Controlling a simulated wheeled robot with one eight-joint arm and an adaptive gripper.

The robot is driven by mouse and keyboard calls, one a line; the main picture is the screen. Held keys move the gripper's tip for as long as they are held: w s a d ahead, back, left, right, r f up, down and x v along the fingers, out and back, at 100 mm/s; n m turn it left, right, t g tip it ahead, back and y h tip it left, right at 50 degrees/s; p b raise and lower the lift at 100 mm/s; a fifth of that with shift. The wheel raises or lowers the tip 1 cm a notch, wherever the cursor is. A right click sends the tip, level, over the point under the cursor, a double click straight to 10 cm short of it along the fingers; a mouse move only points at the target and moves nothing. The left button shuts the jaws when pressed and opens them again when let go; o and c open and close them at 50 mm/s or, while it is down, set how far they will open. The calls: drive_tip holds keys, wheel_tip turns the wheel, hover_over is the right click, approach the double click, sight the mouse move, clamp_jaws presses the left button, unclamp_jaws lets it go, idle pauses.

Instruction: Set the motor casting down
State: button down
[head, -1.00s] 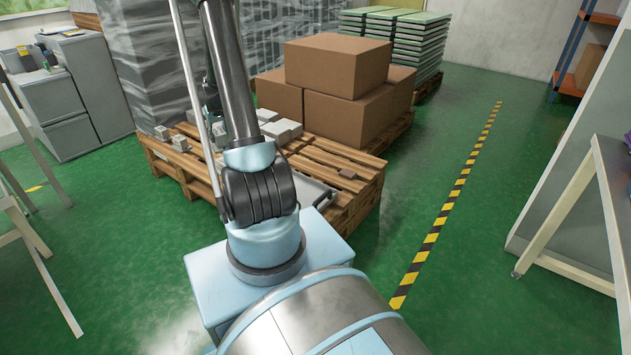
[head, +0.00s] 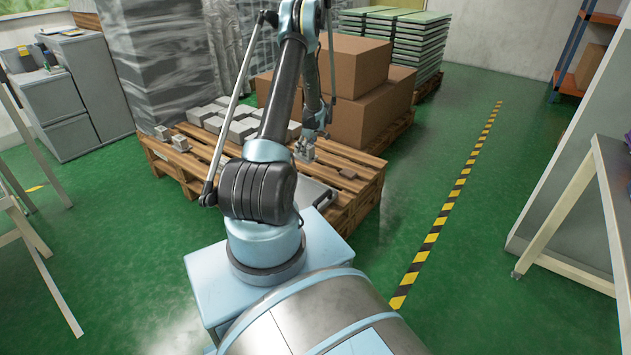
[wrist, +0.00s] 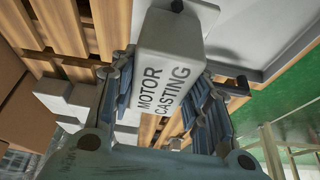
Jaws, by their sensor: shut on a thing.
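The motor casting (wrist: 172,50) is a pale grey block with black lettering, in the middle of the wrist view. My gripper (wrist: 168,90) is shut on it, with one finger on each side. In the head view my gripper (head: 306,146) is over the right half of the wooden pallet (head: 358,205), in front of the cardboard boxes. The casting is small there and partly hidden by the gripper. A flat grey tray (head: 316,193) lies on the pallet's near side; it also shows beyond the casting in the wrist view (wrist: 262,22). I cannot tell whether the casting touches anything below.
Several grey blocks (head: 236,128) stand in a group on the pallet, left of my gripper. Cardboard boxes (head: 336,64) stand behind.

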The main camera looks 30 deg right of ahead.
drive_tip(key=s+d, duration=0.1)
drive_tip(key=s+d+f, duration=0.1)
drive_tip(key=d, duration=0.1)
drive_tip(key=d+f, duration=0.1)
drive_tip(key=shift+s+d+f, duration=0.2)
drive_tip(key=shift+s+d, duration=0.2)
drive_tip(key=shift+s+d+f+n, duration=0.1)
drive_tip(key=shift+d+f+n, duration=0.05)
drive_tip(key=shift+f+n, duration=0.2)
drive_tip(key=shift+f, duration=4.7)
drive_tip(key=c, duration=0.9)
unclamp_jaws()
drive_tip(key=shift+f, duration=0.1)
